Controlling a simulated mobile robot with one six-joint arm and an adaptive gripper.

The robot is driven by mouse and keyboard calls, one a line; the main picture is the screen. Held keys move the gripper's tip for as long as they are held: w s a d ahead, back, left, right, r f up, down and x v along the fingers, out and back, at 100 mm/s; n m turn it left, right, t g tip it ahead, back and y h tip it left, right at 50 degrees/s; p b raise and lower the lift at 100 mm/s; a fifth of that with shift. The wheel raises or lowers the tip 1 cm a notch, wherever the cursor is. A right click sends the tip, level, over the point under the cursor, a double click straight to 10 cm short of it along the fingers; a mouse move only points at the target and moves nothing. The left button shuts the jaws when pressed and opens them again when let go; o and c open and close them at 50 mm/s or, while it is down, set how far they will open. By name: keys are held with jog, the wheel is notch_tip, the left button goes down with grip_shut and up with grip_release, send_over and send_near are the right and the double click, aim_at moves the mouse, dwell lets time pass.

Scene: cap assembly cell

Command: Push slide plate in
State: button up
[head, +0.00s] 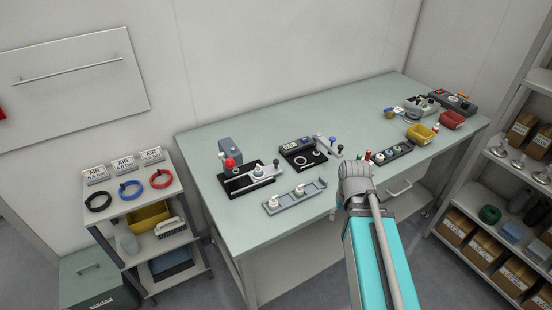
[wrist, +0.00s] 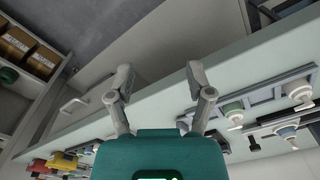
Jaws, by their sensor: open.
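In the wrist view a grey plate (wrist: 262,100) with pale round parts is at the right, likely the same fixture. I cannot tell from these views how far the plate is slid. My gripper (wrist: 158,75) is open and empty, its two fingers spread over the table's front edge. The fingers are apart from the plate, to its left in the wrist view. In the head view my arm hides the gripper.
On the table (head: 330,103) are a black-based unit with a red knob (head: 230,163), a black device with a display (head: 295,147), a dark strip of coloured parts (head: 392,155), a yellow bin (head: 420,133) and a red bin (head: 452,119). The table's back middle is clear.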

jog(key=w+a+r+n+t+p, duration=0.2)
jog(key=w+a+r+p, duration=0.5)
jog(key=w+a, duration=0.3)
jog(key=n+t+y+p, duration=0.2)
jog(key=p, duration=0.2)
send_near(276, 160)
jog(key=a+v, duration=0.1)
jog(key=v, duration=0.4)
jog(key=shift+s+d, duration=0.15)
jog(key=shift+d, duration=0.15)
jog(key=b+x, duration=1.2)
jog(key=x, duration=0.1)
jog(key=shift+d+f, duration=0.2)
jog(key=shift+f, duration=0.1)
grip_shut()
